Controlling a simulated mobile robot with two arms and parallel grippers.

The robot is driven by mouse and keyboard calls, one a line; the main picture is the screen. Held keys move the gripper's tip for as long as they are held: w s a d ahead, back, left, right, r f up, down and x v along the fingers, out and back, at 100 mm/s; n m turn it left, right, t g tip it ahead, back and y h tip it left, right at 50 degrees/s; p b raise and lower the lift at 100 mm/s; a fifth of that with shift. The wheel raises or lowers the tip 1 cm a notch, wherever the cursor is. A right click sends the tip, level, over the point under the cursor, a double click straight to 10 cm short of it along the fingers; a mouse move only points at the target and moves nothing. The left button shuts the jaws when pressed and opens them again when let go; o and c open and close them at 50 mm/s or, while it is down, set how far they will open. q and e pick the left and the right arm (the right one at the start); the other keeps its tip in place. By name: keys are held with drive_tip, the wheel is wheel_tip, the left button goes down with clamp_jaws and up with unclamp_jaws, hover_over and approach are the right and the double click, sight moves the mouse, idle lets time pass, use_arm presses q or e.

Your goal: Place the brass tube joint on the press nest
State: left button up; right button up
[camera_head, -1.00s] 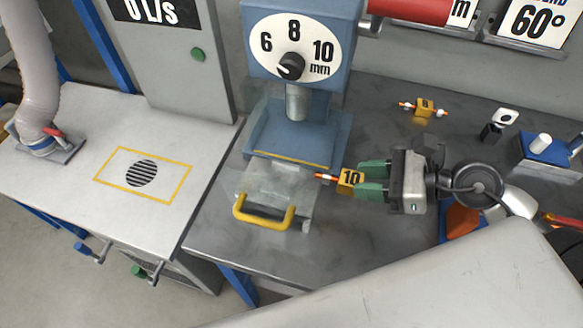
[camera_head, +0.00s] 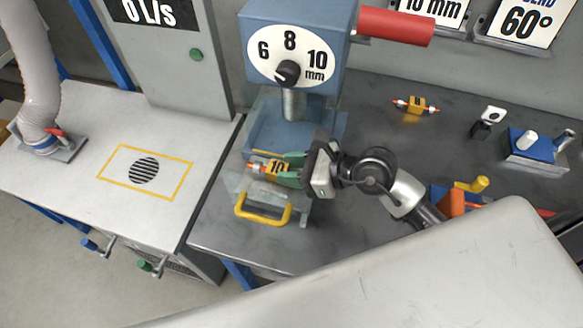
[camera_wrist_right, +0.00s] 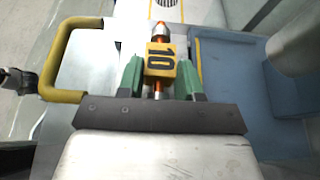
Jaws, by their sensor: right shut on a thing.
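The brass tube joint, with a yellow block marked 10 (camera_head: 276,168) and orange-tipped ends, is held between the green fingers of my right gripper (camera_head: 292,169). In the right wrist view the block (camera_wrist_right: 160,62) sits between the fingertips (camera_wrist_right: 160,78). The press (camera_head: 296,70) is blue with a dial reading 6, 8, 10 mm and a ram (camera_head: 294,104). The joint is in front of the press base, over the clear guard with its yellow handle (camera_head: 263,212). Whether it touches anything below is unclear. My left gripper is not in view.
A second yellow joint (camera_head: 416,105) lies on the dark bench at the back right. A blue fixture (camera_head: 537,150) stands at the far right, a red press handle (camera_head: 396,25) juts above. The pale left bench has a yellow-outlined vent (camera_head: 144,170).

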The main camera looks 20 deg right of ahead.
drive_tip(key=shift+f, duration=0.5)
drive_tip(key=shift+f, duration=0.1)
drive_tip(key=o, duration=1)
drive_tip(key=shift+d+r, duration=0.15)
drive_tip(key=shift+r, duration=0.05)
drive_tip(key=shift+b+v, duration=0.45)
drive_tip(key=shift+v, duration=5.45)
drive_tip(key=shift+s+f, duration=0.1)
drive_tip(key=shift+s, duration=0.05)
